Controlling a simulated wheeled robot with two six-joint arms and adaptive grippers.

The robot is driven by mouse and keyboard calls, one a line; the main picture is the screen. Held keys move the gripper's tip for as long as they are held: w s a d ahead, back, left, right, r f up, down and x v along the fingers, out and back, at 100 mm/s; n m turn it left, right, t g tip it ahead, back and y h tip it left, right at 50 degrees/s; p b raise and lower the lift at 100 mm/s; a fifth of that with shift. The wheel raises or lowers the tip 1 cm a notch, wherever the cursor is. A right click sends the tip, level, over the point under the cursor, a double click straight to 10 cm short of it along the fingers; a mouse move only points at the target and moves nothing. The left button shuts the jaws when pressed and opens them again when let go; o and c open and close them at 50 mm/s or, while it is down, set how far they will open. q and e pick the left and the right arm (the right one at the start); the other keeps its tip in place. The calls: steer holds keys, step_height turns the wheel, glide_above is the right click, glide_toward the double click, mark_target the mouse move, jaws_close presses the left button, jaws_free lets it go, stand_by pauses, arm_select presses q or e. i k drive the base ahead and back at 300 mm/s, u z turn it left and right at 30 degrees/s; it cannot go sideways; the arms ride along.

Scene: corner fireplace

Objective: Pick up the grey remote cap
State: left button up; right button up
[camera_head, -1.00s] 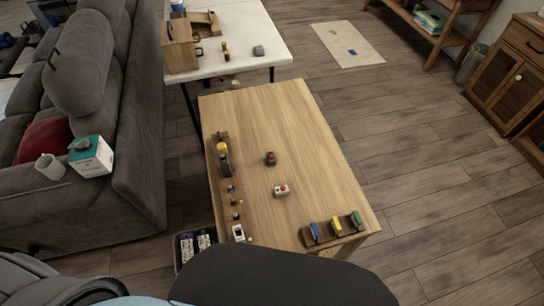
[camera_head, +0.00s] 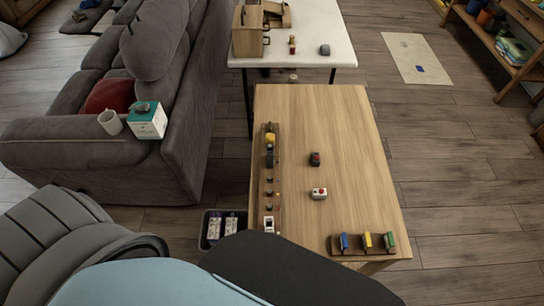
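I cannot tell for sure which thing is the grey remote cap. A small grey rounded object (camera_head: 324,49) sits on the white table (camera_head: 345,52) at the back. Another small grey object (camera_head: 143,106) rests on top of a teal and white box (camera_head: 147,124) on the sofa arm. A small dark box with a red top (camera_head: 315,159) and a white box with a red button (camera_head: 319,193) stand on the wooden table (camera_head: 350,120). Neither of my grippers shows in the view.
A grey sofa (camera_head: 165,150) stands at the left with a white mug (camera_head: 110,122) on its arm. A rack with blue, yellow and green pieces (camera_head: 367,243) is at the wooden table's front. A dark bin (camera_head: 211,227) stands left of it.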

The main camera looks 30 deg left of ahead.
mark_target(315, 163)
steer(key=k, duration=0.5)
steer(key=z, duration=3)
steer(key=k, duration=1.15)
steer(key=u, duration=1.4)
